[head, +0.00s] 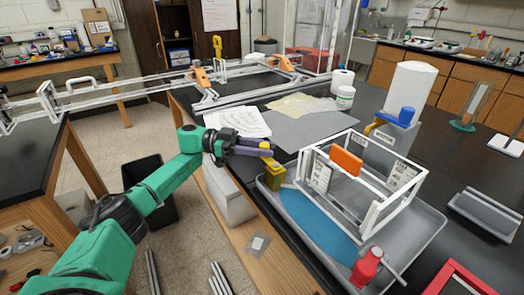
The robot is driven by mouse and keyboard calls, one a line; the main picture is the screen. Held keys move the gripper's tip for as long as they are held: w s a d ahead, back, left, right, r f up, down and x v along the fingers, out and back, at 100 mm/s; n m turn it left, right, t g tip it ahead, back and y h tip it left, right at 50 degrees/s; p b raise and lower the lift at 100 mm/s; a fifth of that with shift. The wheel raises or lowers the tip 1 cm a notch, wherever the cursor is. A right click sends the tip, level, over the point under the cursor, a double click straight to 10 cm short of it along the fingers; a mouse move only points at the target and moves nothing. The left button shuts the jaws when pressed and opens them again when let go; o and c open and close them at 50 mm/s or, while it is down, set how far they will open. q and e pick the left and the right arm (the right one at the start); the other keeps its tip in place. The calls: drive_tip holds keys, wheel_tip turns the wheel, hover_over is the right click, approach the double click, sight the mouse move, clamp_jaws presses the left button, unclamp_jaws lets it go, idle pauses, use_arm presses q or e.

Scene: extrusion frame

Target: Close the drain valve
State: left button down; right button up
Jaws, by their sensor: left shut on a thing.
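A yellow valve (272,170) stands at the back left corner of the grey tray (424,236); I take it for the drain valve. My left gripper (268,147) reaches in from the left at its top. Its dark fingers are shut on the yellow handle, and they partly hide it. The handle's exact angle is too small to tell. My right gripper is not in view.
A white extrusion frame (374,217) with an orange block (346,159) stands in the tray, beside blue liquid (318,225). A red fitting (367,266) is at the tray's front. A blue-topped valve (406,116) and white cylinder (411,85) stand behind.

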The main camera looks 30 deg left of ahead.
use_arm(q)
drive_tip(key=shift+d+f, duration=0.15)
drive_tip(key=shift+f, duration=0.05)
drive_tip(key=c, duration=0.9)
unclamp_jaws()
drive_tip(key=o, duration=0.3)
drive_tip(key=shift+w+d+r, duration=0.1)
drive_tip(key=shift+d, duration=0.05)
drive_tip(key=b+v, duration=0.1)
drive_tip(key=v, duration=0.3)
drive_tip(key=b+v, duration=0.2)
drive_tip(key=v, duration=0.3)
drive_tip(key=shift+a+f, duration=0.2)
drive_tip(key=shift+a, duration=0.15)
drive_tip(key=shift+b+v, duration=0.95)
drive_tip(key=shift+v, duration=0.25)
